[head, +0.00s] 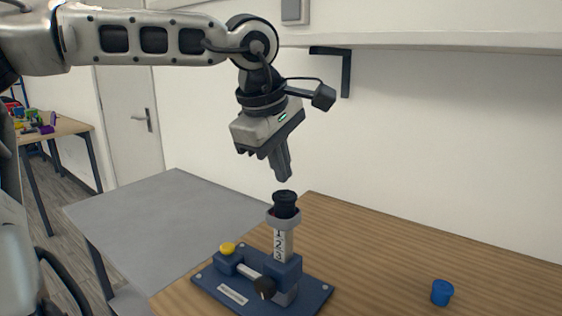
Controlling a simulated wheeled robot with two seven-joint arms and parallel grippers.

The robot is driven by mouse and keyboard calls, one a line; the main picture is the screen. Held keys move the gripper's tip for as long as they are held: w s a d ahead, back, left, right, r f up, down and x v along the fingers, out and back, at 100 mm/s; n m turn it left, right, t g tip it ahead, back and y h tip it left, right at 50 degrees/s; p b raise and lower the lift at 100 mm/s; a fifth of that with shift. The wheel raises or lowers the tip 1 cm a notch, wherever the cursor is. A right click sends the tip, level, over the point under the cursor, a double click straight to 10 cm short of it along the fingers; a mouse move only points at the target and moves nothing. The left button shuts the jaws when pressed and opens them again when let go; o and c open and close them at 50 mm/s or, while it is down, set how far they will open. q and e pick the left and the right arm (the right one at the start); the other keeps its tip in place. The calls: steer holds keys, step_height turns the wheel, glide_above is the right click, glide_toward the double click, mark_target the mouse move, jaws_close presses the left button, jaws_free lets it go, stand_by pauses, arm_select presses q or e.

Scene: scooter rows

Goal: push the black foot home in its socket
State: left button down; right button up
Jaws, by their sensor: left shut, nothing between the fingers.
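The black foot (285,198) stands upright at the top of a white post (283,243) marked with numbers. A grey collar (283,217) rings its lower part, and the foot sticks up above it. I take the collar to be the socket's mouth; the inside is hidden. The post rises from a dark blue fixture (316,290) on the wooden table. My left gripper (283,178) is shut and empty, pointing down just above the foot, with a small gap between them. My right gripper is not in view.
The fixture carries a yellow button (227,248) and a black knob (264,287). A blue cup-like piece (442,292) stands on the wooden table (400,255) at the right. A grey table (175,215) adjoins at the left. A shelf (430,40) runs along the wall above.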

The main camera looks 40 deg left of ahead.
mark_target(284, 195)
arm_select(q)
steer(key=shift+f, duration=0.15)
steer(key=shift+f+b, duration=0.3)
steer(key=shift+b, duration=0.15)
steer(key=shift+f+b, duration=0.55)
steer(key=shift+f, duration=0.1)
steer(key=shift+f, duration=0.35)
steer(key=shift+f+b, duration=0.35)
steer(key=shift+b, duration=0.25)
steer(key=shift+r+p, duration=0.85)
steer(key=shift+r, duration=0.05)
step_height(284, 195, up, 6)
steer(key=p, duration=0.4)
steer(key=shift+f+p, duration=0.2)
steer(key=shift+p, duration=0.1)
